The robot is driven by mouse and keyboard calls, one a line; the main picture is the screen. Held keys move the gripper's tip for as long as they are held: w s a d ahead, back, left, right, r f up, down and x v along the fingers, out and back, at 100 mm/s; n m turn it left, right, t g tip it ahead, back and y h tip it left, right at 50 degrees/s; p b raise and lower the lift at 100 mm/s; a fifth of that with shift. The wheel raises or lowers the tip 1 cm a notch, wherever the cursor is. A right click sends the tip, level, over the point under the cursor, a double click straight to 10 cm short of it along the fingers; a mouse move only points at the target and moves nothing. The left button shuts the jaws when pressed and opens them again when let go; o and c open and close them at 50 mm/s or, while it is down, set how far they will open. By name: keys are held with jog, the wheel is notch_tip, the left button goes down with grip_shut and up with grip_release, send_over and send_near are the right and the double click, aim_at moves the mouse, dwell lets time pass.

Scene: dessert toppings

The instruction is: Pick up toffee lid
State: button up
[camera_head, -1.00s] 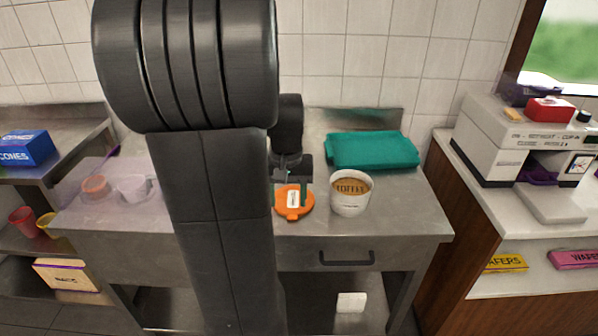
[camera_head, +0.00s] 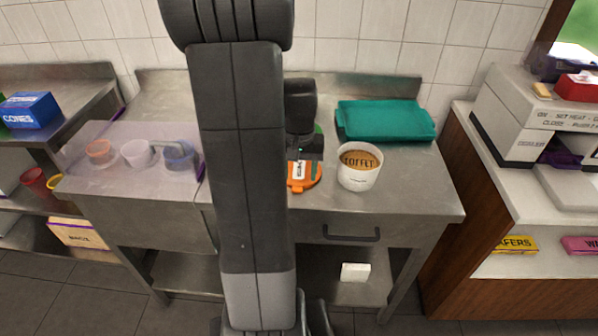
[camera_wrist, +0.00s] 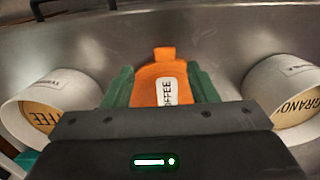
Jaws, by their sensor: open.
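The orange toffee lid (camera_head: 311,181) lies on the steel counter, left of the white toffee tub (camera_head: 360,178). It has a white label that reads partly as "OFFEE". In the wrist view the lid (camera_wrist: 148,73) shows between the two green fingers of my gripper (camera_wrist: 161,76), its tab pointing away at the top. My gripper is open, with one finger along each side of the lid. Whether the fingers touch it I cannot tell. In the head view my arm hides the lid's left part.
In the wrist view the toffee tub (camera_wrist: 42,112) stands at left and a granola tub (camera_wrist: 290,100) at right, both close to my gripper. A clear-covered box with cups (camera_head: 135,153) is at left.

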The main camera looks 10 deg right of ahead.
aim_at(297, 188)
jog(key=shift+w+a+f, duration=0.1)
jog(key=shift+a+f, duration=0.05)
jog(key=shift+f, duration=1)
jog(key=shift+w+a+f, duration=0.1)
jog(key=shift+f, duration=1.05)
jog(key=c, duration=1)
jog(key=shift+c, duration=0.2)
